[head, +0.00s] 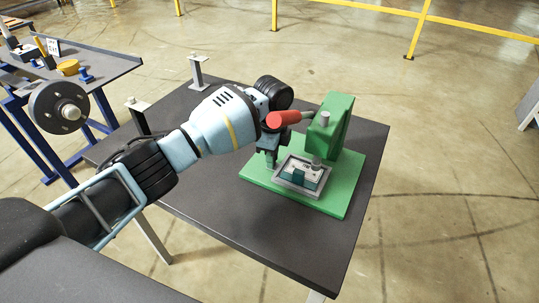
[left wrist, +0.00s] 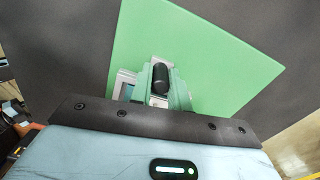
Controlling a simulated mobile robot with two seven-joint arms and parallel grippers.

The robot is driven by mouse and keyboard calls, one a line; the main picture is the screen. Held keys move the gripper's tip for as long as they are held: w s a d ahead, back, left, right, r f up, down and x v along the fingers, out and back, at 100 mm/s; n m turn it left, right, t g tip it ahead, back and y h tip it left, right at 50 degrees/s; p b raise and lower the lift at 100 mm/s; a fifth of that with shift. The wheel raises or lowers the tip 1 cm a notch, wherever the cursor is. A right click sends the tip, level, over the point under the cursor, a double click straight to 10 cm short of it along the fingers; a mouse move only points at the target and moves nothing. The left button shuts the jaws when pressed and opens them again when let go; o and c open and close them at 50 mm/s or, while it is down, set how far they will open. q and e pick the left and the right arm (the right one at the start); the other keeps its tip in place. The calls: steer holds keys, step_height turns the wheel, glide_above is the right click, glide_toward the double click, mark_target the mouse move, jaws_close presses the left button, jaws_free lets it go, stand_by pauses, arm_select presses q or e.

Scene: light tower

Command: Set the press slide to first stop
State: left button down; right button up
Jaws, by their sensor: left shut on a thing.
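The green press (head: 326,128) stands on a green base plate (head: 335,203) on the dark table. A red lever handle (head: 284,119) sticks out to the left of its head. In front of the press is the press slide (head: 285,188), a grey tray-like part with a teal and white piece in it. My left gripper (head: 270,164) points down at the slide's left side. It is shut on a black knob (left wrist: 162,78), seen between its fingers in the left wrist view. The fingers partly hide the knob and the slide. My right gripper is not in view.
The dark table (head: 220,215) is bare to the left and front of the plate. Small grey posts (head: 197,72) stand at its far left edge. Another workbench (head: 95,65) with several small items stands at the upper left. Yellow railings (head: 440,20) are far behind.

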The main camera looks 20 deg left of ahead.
arm_select(q)
steer(key=c, duration=1.4)
jaws_free()
steer(key=shift+o, duration=0.4)
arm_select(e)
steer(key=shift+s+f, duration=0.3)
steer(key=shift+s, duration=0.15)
arm_select(q)
steer(key=shift+r, duration=3.95)
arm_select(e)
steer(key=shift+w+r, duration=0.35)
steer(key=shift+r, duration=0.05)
